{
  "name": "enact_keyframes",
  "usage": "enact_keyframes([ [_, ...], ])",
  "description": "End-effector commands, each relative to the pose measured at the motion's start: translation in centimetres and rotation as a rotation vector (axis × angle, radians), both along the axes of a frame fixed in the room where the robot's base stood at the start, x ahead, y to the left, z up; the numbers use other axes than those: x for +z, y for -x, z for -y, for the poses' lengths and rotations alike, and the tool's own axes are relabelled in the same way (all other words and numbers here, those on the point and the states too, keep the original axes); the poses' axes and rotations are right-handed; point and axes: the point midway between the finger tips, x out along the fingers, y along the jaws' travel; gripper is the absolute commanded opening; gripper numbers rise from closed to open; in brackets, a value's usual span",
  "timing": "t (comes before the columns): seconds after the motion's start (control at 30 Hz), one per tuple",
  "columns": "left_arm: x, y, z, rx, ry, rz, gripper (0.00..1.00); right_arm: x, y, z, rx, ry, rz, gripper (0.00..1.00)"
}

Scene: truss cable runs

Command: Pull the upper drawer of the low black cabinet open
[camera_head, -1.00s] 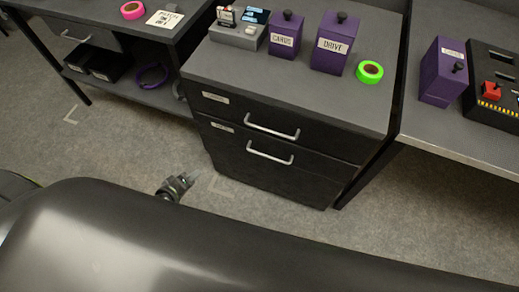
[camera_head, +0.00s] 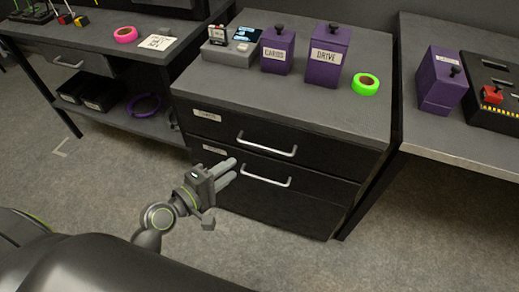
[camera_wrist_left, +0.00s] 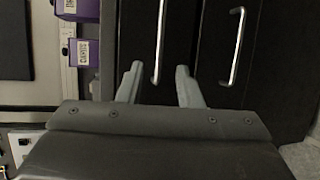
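The low black cabinet (camera_head: 290,105) stands in the middle of the head view. Its upper drawer (camera_head: 325,152) looks closed and has a silver bar handle (camera_head: 266,145). The lower drawer (camera_head: 318,192) also looks closed, with its own handle (camera_head: 266,180). My left gripper (camera_head: 233,170) is open and empty, in front of the drawer fronts near the left ends of the handles. In the left wrist view the upper handle (camera_wrist_left: 160,42) lines up with the gap between the fingers (camera_wrist_left: 158,70), apart from them. The lower handle (camera_wrist_left: 236,45) is to their right. My right gripper is out of view.
On the cabinet top are purple CARDS (camera_head: 277,50) and DRIVE (camera_head: 324,58) boxes, a grey device (camera_head: 228,52) and green tape (camera_head: 366,84). Desks stand at left (camera_head: 80,40) and right (camera_head: 470,145). The floor in front (camera_head: 270,245) is clear.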

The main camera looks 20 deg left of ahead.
Motion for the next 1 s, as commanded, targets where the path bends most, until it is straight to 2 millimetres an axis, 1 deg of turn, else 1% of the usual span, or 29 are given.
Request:
enact_keyframes([
  [0.03, 0.0, -1.1, 0.5, 0.000, 0.004, 0.002, 0.33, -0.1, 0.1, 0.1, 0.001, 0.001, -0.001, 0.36],
  [0.3, -1.2, -6.1, 2.9, -0.001, 0.003, 0.001, 0.33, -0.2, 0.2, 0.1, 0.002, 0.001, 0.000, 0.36],
  [0.5, -1.9, -9.1, 4.3, -0.001, 0.000, 0.000, 0.33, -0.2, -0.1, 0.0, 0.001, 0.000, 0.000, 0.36],
  [0.6, -2.1, -10.0, 4.7, -0.001, -0.001, 0.000, 0.33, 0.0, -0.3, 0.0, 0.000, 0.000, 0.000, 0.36],
  [0.7, -2.3, -10.5, 4.9, 0.000, -0.001, -0.002, 0.33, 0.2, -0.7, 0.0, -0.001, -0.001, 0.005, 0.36],
  [1.0, -2.3, -10.7, 5.0, 0.000, -0.001, 0.000, 0.33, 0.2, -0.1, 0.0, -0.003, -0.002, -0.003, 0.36],
])
